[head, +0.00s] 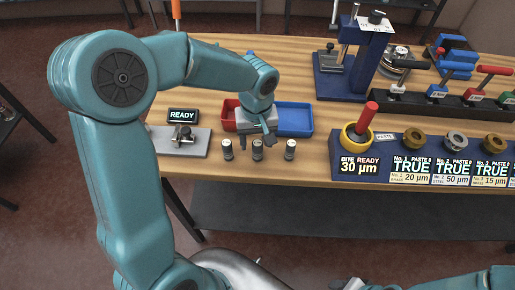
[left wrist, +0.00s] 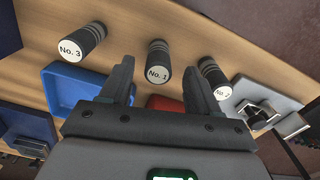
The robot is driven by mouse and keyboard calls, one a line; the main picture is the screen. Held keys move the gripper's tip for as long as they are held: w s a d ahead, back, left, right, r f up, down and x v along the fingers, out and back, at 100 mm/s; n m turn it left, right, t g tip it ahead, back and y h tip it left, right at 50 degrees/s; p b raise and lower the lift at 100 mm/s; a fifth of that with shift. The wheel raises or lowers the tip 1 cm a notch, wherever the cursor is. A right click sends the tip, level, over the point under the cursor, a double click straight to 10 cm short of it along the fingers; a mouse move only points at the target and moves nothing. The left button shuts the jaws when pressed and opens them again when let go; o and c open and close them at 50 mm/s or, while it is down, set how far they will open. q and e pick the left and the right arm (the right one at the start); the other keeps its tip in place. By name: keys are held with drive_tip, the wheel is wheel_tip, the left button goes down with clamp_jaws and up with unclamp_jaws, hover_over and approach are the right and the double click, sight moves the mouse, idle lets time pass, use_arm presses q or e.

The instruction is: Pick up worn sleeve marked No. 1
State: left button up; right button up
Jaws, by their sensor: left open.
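The sleeve marked No. 1 (left wrist: 157,60) is a small dark cylinder with pale rings and a white end label. It stands in the middle of a row of three, seen also in the head view (head: 258,150). Sleeve No. 3 (left wrist: 82,42) is left of it in the wrist view, and sleeve No. 2 (left wrist: 214,78) is right. My left gripper (head: 257,140) points down at the row, open and empty. In the wrist view sleeve No. 1 shows between the fingertips (left wrist: 158,68), seemingly just beyond them. My right gripper's fingers are out of view.
A red tray (head: 229,107) and a blue tray (head: 295,131) lie behind the sleeves. A grey fixture (head: 180,145) with a READY sign (head: 183,115) is at left. A dark blue gauge block (head: 343,180) is at right. The table's front edge is close to the sleeves.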

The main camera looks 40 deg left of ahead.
sight(257, 149)
use_arm(q)
wheel_tip(257, 149, down, 5)
drive_tip(key=shift+d+r+p, duration=0.1)
drive_tip(key=shift+p, duration=0.3)
drive_tip(key=shift+s, duration=0.15)
drive_tip(key=shift+c, duration=0.5)
drive_tip(key=shift+w+d, duration=0.1)
drive_tip(key=shift+w, duration=0.1)
drive_tip(key=c, duration=1)
drive_tip(key=shift+s, duration=0.1)
drive_tip(key=shift+r, duration=0.1)
